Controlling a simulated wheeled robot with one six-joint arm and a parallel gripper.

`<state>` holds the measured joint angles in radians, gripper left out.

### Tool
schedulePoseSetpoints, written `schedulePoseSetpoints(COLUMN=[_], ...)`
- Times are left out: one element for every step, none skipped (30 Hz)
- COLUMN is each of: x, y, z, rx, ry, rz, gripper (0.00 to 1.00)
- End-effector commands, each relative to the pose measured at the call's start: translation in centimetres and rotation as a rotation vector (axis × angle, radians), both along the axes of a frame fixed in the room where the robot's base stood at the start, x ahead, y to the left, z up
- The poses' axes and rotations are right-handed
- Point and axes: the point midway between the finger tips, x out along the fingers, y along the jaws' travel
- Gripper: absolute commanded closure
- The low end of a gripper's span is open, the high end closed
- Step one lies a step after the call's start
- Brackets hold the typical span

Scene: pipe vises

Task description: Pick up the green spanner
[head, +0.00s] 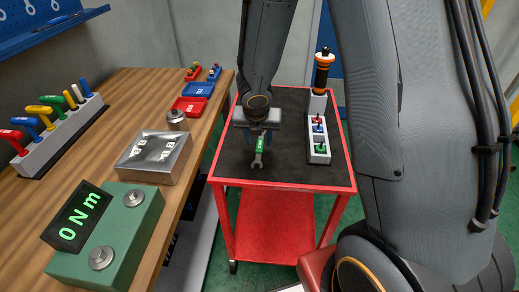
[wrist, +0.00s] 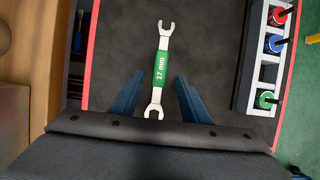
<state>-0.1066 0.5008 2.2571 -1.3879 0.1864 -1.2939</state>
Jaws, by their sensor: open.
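The green spanner is a silver double open-ended wrench with a green sleeve marked 17 mm. It lies on the dark top of the red cart (head: 300,180), where the green spanner (head: 259,152) shows just in front of my gripper (head: 257,128) in the head view. In the wrist view the spanner (wrist: 161,70) runs lengthwise, and its near end lies between the two blue fingers of my gripper (wrist: 156,97). The fingers are apart, with a gap on each side of the spanner. In the head view my gripper hides the spanner's far end.
A white rack (head: 318,140) with red, blue and green-topped pieces stands on the cart's right side, with an orange-and-black tool (head: 323,70) behind it. The wooden bench (head: 125,95) at left holds a green torque meter (head: 107,235), a metal box (head: 153,157) and a handle rack (head: 62,135).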

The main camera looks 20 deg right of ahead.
Motion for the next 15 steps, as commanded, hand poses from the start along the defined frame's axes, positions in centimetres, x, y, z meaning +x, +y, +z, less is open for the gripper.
schedulePoseSetpoints(x=[0.3,0.5,0.7,0.9,1.0,1.2,1.2,1.3,1.4,1.4,1.4,1.4,1.4,1.4,1.4], y=[-0.1,-0.2,-0.3,-0.4,-0.4,-0.5,-0.5,-0.5,-0.6,-0.6,-0.6,-0.6,-0.6,-0.6,-0.6], z=[-1.1,-1.6,-2.1,-2.5,-2.8,-3.1,-3.3,-3.4,-3.5,-3.6,-3.6,-3.6,-3.5,-3.5,-3.5], rx=[0.000,0.000,0.000,0.000,-0.001,0.000,0.001,0.000,0.000,0.000,0.000,0.001,0.001,0.001,0.001], ry=[0.002,0.002,0.002,0.002,0.001,0.001,0.001,0.000,0.000,0.000,0.000,0.000,0.000,0.000,0.000], rz=[-0.001,0.000,0.000,-0.003,-0.003,-0.002,-0.003,-0.003,-0.003,-0.003,-0.003,-0.004,-0.004,-0.004,-0.004], gripper=[0.59,0.59,0.59,0.59,0.59,0.59,0.59,0.59,0.59,0.59,0.59,0.59,0.59,0.59,0.59])
